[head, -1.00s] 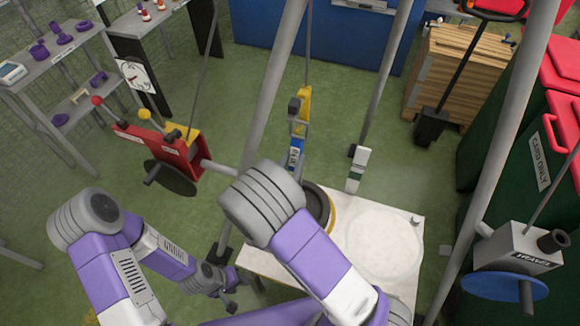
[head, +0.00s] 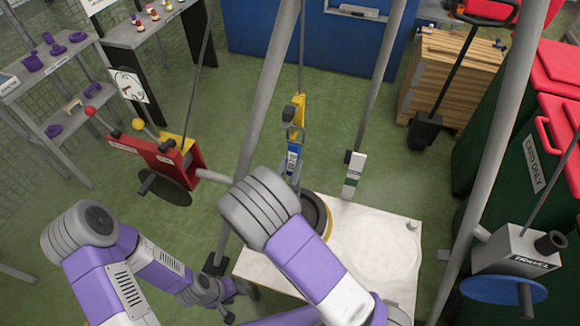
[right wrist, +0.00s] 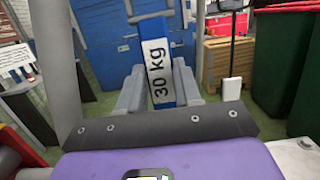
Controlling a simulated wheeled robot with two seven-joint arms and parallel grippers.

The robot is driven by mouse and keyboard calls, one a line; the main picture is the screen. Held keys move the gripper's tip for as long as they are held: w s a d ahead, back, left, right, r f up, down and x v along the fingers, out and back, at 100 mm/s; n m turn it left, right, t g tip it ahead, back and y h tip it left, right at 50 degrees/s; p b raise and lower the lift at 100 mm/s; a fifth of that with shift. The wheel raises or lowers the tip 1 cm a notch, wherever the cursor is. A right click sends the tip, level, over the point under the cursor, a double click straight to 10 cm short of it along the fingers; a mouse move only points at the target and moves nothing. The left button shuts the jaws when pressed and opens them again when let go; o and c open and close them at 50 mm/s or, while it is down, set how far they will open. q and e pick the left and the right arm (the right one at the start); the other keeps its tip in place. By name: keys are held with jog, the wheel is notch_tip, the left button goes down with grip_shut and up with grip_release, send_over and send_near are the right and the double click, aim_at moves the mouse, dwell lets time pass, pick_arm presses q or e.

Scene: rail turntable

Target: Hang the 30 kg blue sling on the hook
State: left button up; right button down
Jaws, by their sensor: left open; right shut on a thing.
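The blue sling (head: 292,162) with its white label hangs upright just below the yellow hook block (head: 298,108) in the head view. In the right wrist view the sling (right wrist: 149,27) carries a "30 kg" label (right wrist: 157,71) and stands between the two grey fingers of my right gripper (right wrist: 158,92), which is shut on it. In the head view my right forearm hides most of that gripper. I cannot tell whether the sling's top loop is around the hook or only close to it. My left gripper (head: 226,303) is open and low, left of the white table.
A white table (head: 345,268) with a dark ring (head: 318,214) stands below the hook. Grey frame poles (head: 262,105) rise around it. A red box with levers (head: 165,160) is at left, a grey "TRAVEL" box (head: 515,250) at right. Green floor is free behind.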

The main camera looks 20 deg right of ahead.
jog(key=c, duration=0.7)
grip_release()
